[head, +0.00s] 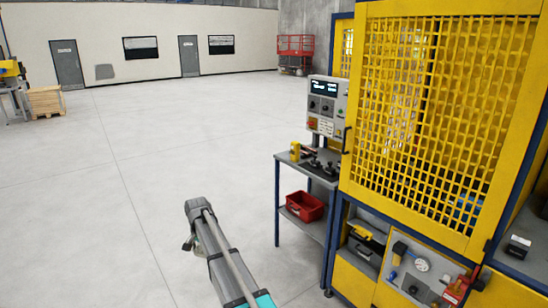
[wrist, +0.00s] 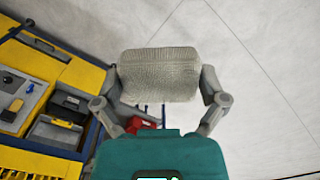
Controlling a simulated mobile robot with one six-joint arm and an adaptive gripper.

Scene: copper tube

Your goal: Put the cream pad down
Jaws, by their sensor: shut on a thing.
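The cream pad (wrist: 158,75) shows in the wrist view as a pale, woven-looking block with rounded edges. My gripper (wrist: 160,88) is shut on it, with one finger at its left end and one at its right end. The pad is held off the floor, and its underside contact with anything cannot be seen. In the head view my arm reaches up from the bottom middle over open floor; the gripper's fingers and the pad cannot be made out there.
A small grey table (head: 292,158) with tools on top and a red bin (head: 305,206) on its lower shelf stands right of my arm. A yellow mesh guard (head: 440,110) and cabinet fill the right side. The grey floor (head: 120,190) to the left is clear.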

